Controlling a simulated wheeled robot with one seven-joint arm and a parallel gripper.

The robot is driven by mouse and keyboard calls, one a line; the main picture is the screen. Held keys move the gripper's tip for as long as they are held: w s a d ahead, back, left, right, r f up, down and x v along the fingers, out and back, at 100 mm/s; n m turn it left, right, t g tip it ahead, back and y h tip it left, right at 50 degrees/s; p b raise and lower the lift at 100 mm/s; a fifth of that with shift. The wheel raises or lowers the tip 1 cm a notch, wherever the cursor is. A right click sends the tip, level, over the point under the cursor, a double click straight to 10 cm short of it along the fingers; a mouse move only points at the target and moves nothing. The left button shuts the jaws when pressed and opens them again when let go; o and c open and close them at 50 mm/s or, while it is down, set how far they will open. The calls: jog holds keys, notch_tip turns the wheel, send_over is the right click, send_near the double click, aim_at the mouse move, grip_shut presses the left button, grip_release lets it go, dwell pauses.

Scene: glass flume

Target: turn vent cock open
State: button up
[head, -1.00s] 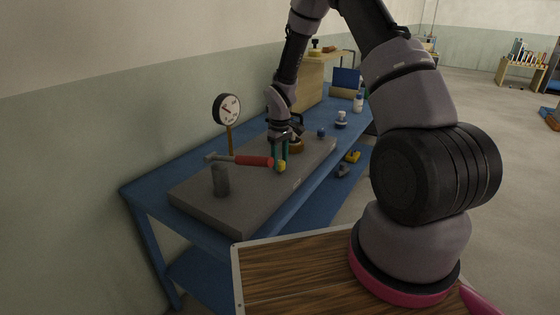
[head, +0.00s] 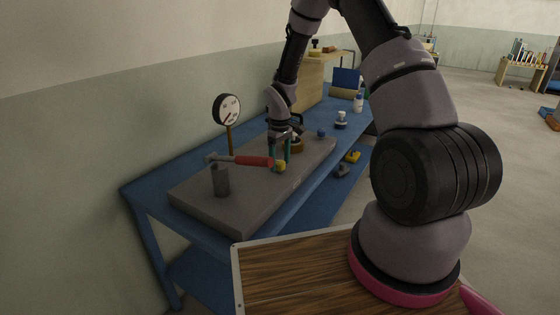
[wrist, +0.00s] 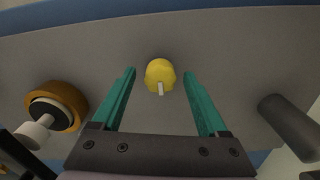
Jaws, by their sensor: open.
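A small yellow knob (head: 280,167) with a pale pointer bar stands on the grey slab (head: 215,207); I take it for the vent cock. In the wrist view the yellow knob (wrist: 160,74) lies between and just beyond the teal fingertips, its pale bar pointing down the picture. My gripper (head: 280,158) is above the knob, fingers pointing down. In the wrist view the fingers of my gripper (wrist: 160,73) are apart, with gaps on both sides of the knob. A dial gauge (head: 227,109) stands on a post behind the slab, its needle pointing down and left.
A red-handled lever (head: 252,161) lies close left of the knob. A grey cylinder (head: 220,180) stands on the slab's near part. An orange-brown ring-shaped fitting (wrist: 62,103) is left in the wrist view. The blue bench (head: 190,155) runs along the wall.

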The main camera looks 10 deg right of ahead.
notch_tip(320, 180, up, 11)
jog(key=shift+f, duration=0.15)
dwell(0.4)
notch_tip(320, 180, up, 11)
jog(key=m+t, duration=0.1)
jog(key=m, duration=0.1)
send_over(280, 162)
jog(key=s+d, duration=0.2)
jog(key=s, duration=0.1)
jog(key=s+d+r+m+t, duration=0.2)
jog(key=s+r+m, duration=0.1)
jog(key=s+r, duration=0.5)
jog(key=s+d+r+m+t+y, duration=0.1)
jog(key=s+r+m+t, duration=0.1)
jog(key=s+r, duration=0.3)
jog(key=s+r+m+t+y, duration=0.1)
jog(key=s+r+m, duration=0.3)
jog(key=s, duration=0.7)
jog(key=shift+d+r+t, duration=0.4)
jog(key=shift+r+t, duration=0.2)
jog(key=shift+r, duration=0.3)
dwell(1.2)
